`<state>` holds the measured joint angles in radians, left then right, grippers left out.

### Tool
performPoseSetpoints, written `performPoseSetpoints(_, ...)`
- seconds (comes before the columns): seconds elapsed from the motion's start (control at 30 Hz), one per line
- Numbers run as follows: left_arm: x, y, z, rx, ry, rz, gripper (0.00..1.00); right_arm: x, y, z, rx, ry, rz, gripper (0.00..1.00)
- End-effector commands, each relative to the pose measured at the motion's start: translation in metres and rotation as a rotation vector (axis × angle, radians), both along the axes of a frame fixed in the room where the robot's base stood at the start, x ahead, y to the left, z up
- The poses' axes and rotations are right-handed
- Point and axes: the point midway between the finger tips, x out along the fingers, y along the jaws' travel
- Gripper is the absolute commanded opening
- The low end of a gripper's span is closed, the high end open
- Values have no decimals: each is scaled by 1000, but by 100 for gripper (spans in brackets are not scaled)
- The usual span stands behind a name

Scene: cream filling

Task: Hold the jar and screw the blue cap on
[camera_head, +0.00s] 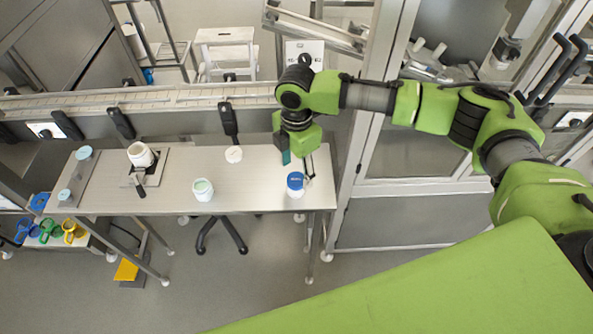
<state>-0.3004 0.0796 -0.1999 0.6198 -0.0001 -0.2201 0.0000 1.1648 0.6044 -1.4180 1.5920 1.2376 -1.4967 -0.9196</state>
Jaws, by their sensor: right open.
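A white jar (295,192) stands upright near the table's right front corner. The blue cap (295,180) sits on top of it; I cannot tell whether it is screwed tight. My right gripper (298,164) is open, pointing down just behind the capped jar in the picture. Its fingers look apart from the jar and hold nothing. Another white jar (203,190) with a pale green top or content stands at the table's front middle. A third white jar (140,154) stands at the back left by a dark holder. My left gripper is not in view.
A small white round piece (234,154) lies at the table's back middle. A grey plate with pale teal round pieces (84,153) is at the left end. A conveyor rail (180,98) runs behind the table (250,190). The middle of the tabletop is largely clear.

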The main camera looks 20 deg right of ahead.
Motion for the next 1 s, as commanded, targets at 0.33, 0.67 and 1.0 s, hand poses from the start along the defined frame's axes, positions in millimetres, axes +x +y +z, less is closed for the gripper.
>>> performPoseSetpoints(0.33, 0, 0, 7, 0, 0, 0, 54, 0, 0, -29, 0, 0, 0, 55)
performPoseSetpoints(0.67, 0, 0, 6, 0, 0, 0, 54, 0, 0, -30, 0, -1, 0, 34)
performPoseSetpoints(1.0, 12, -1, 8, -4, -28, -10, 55, 0, 0, -29, 0, -1, 0, 14)
